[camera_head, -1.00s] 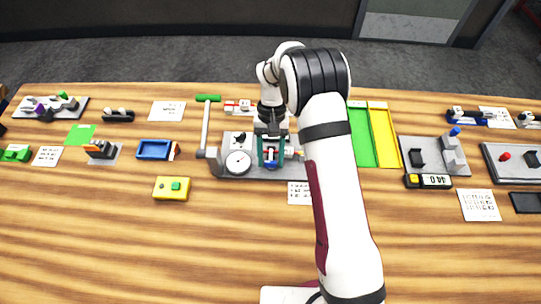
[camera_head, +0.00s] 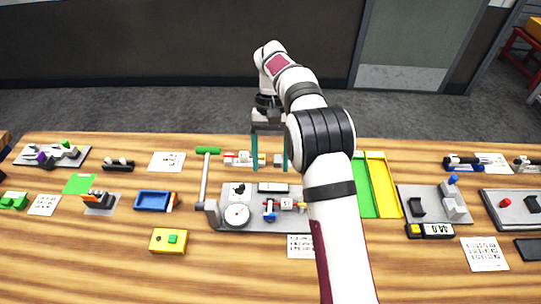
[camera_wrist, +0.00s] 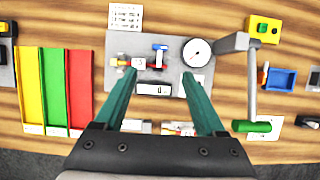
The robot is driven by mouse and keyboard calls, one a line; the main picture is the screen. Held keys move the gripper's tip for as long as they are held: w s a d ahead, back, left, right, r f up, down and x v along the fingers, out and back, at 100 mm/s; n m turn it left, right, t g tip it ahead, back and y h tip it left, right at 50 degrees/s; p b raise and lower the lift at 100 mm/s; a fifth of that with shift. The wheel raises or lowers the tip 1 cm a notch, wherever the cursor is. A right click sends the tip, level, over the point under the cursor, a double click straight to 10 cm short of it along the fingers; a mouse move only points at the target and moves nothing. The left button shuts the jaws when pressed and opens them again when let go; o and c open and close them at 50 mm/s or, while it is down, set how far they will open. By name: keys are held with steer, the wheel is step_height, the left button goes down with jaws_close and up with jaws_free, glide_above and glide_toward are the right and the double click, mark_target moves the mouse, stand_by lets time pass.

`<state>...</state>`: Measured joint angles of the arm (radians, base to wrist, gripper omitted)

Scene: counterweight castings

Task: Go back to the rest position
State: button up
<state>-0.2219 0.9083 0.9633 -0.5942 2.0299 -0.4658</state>
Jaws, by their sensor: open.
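My gripper (camera_head: 269,152) is open and empty, with its two teal fingers pointing down above the back edge of the table. In the wrist view my gripper (camera_wrist: 161,98) shows its fingers spread apart, with nothing between the tips. A grey fixture plate (camera_head: 258,222) lies in front of the gripper on the table. It carries a round dial (camera_head: 237,216), a small blue-and-red part (camera_head: 269,213) and a lever with a green handle (camera_head: 208,151). The fixture also shows in the wrist view (camera_wrist: 125,42), apart from the fingers.
Red, green and yellow trays (camera_head: 384,185) stand right of the fixture, partly behind my arm. A yellow box with a green button (camera_head: 169,240) and a blue tray (camera_head: 153,200) lie to the left. More plates and cards lie at both sides. The front of the wooden table (camera_head: 110,275) is clear.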

steer(key=shift+w+r, duration=0.25)
steer(key=shift+r, duration=0.3)
